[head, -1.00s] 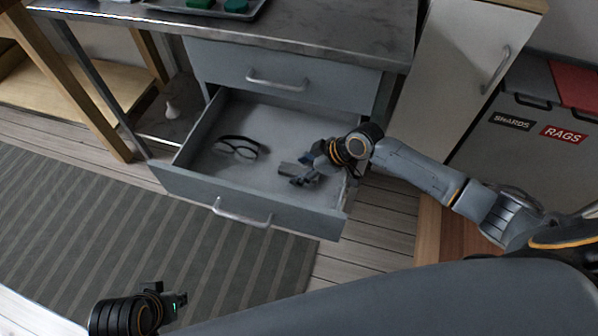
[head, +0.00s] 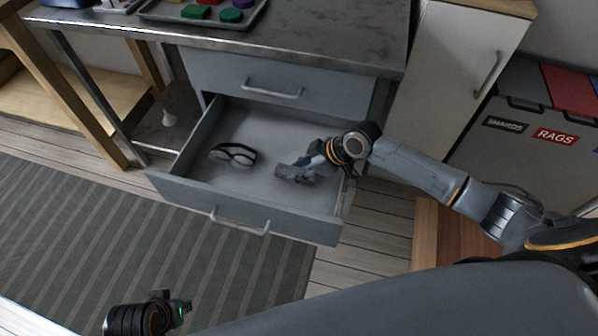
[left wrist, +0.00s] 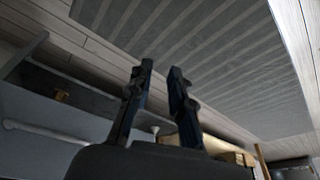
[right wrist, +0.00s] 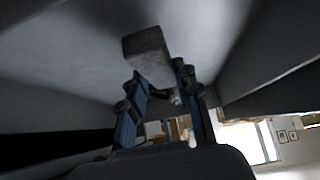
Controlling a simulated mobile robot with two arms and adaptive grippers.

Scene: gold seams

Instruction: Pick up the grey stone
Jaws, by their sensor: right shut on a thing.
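The grey stone (right wrist: 148,55) is a rough rectangular block, held between the fingers of my right gripper (right wrist: 160,78) in the right wrist view. In the head view the stone (head: 284,171) shows at the fingertips of my right gripper (head: 297,172), inside the open drawer (head: 245,214). I cannot tell whether the stone still touches the drawer floor. My left gripper (head: 183,307) is empty, low in the head view, away from the drawer. In the left wrist view its two fingers (left wrist: 161,75) stand apart.
Drawer walls surround that gripper. Above is a worktop (head: 300,45) with a tray (head: 258,14) of coloured pieces. A striped rug (head: 130,235) covers the floor at left.

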